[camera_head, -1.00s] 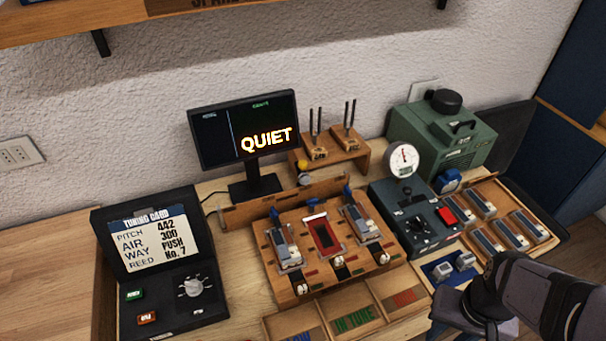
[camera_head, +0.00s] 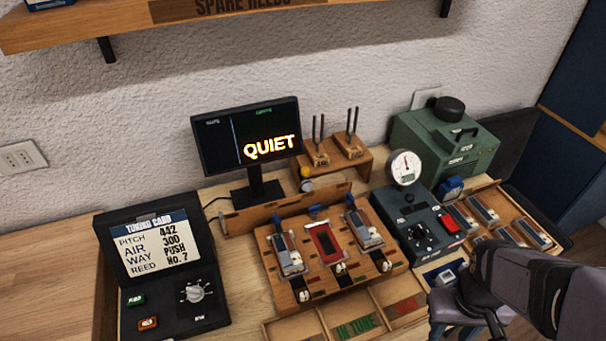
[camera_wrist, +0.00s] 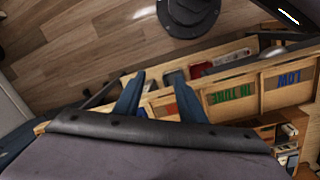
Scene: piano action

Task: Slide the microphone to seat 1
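A small yellow-tipped piece (camera_head: 306,173) with a grey body stands behind the wooden rail at the back of the action block; I take it for the microphone, but it is too small to be sure. The wooden action block (camera_head: 290,275) holds a reed unit at left, a red-framed slot in the middle and a reed unit at right. I cannot read which seat is number 1. My gripper (camera_wrist: 160,100) has its two blue fingers apart with nothing visible between them, near the labelled bins. In the head view my arm is at the lower right, away from the yellow-tipped piece.
The monitor (camera_head: 247,135) reads QUIET. A tuning card box (camera_head: 163,270) stands left. A gauge box (camera_head: 415,225) and a green machine (camera_head: 450,145) stand right. Tuning forks (camera_head: 335,150) sit on a stand behind. Labelled bins (camera_head: 355,312) line the front. Bare tabletop lies far left.

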